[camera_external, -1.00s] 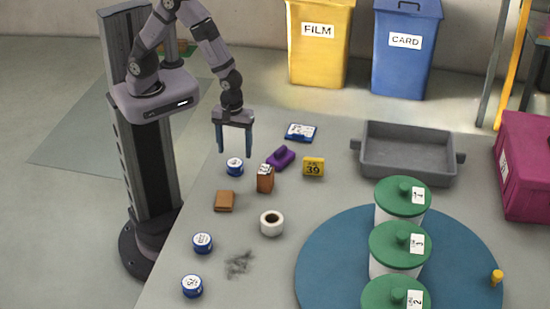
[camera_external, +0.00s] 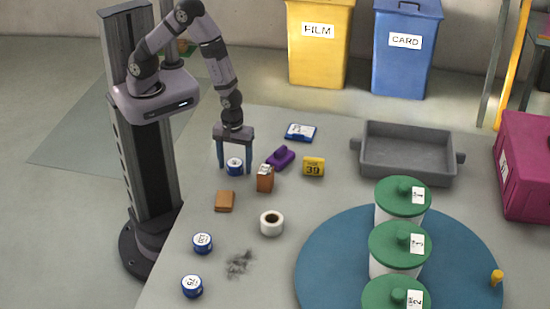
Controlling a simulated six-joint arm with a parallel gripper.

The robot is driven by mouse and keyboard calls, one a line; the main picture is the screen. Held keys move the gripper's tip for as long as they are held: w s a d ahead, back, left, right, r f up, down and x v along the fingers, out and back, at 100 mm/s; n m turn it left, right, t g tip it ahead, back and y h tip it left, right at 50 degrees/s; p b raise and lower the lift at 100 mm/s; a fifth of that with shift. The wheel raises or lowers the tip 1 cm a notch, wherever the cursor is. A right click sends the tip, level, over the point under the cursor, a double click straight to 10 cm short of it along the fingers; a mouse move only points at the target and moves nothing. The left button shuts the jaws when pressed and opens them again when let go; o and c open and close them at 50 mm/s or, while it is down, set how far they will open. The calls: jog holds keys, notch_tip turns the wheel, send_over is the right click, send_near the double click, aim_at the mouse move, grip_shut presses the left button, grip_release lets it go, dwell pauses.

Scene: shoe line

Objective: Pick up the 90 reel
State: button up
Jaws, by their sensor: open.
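Several small round blue reels with white labelled tops are on the table's left side. One blue reel (camera_external: 235,167) stands near the back, between the fingers of my gripper (camera_external: 235,171); its number is too small to read. My gripper is open, pointing down, one finger on each side of that reel; I cannot tell whether they touch it. A second blue reel (camera_external: 202,243), its label looking like 120, stands nearer the front. A third blue reel (camera_external: 192,286), its label looking like 75, is at the front left.
Close right of my gripper are a brown box (camera_external: 265,179) and a purple object (camera_external: 280,157). A brown block (camera_external: 225,201), white roll (camera_external: 272,223) and yellow 39 marker (camera_external: 313,167) are nearby. A grey tray (camera_external: 408,158) and green-lidded tubs (camera_external: 400,248) stand right.

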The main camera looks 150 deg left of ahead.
aim_at(235, 162)
jog(key=c, duration=1.1)
notch_tip(235, 162, up, 10)
jog(key=shift+r+p, duration=0.1)
jog(key=shift+p, duration=0.35)
